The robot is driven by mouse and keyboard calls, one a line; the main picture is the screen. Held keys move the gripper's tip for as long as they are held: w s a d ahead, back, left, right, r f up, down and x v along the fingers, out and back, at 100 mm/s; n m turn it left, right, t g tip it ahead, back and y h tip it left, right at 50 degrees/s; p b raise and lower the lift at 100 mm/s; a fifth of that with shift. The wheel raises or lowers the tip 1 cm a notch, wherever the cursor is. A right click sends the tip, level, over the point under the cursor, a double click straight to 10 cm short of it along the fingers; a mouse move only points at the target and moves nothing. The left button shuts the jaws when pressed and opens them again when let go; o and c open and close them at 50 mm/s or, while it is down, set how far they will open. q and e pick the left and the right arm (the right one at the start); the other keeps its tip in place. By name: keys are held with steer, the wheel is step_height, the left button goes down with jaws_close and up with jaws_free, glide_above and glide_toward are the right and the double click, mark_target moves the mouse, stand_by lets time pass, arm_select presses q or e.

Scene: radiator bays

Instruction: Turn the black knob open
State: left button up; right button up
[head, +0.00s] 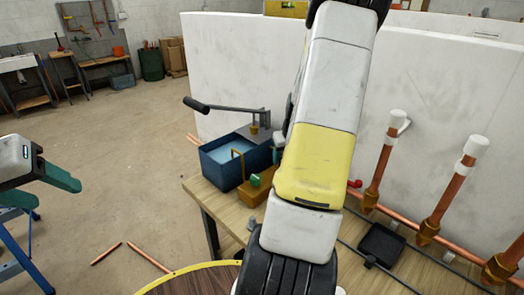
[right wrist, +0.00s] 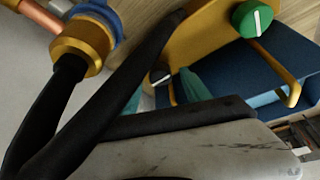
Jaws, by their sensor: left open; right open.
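The black knob (right wrist: 160,76) has a white line on its face and sits on a yellow-brown block (right wrist: 208,32) in the right wrist view. My right gripper (right wrist: 164,92) is open, with its teal fingertips on either side of the knob; part of the knob is hidden, and I cannot tell whether they touch it. In the head view my own right arm hides the black knob and right gripper. A green knob (right wrist: 252,18) with a white line is on the same block; it also shows in the head view (head: 255,180). My left gripper (head: 46,187) is open and empty at the far left.
A blue tank (head: 221,162) with a black-handled lever (head: 222,107) stands beside the block on the wooden bench (head: 222,214). Copper pipes (head: 452,194) and a black tray (head: 381,244) are at right. A brass fitting (right wrist: 80,45) is near the right gripper. Floor at left is mostly clear.

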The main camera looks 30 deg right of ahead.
steer(key=v, duration=0.5)
steer(key=shift+s+r, duration=0.1)
steer(key=shift+r, duration=0.15)
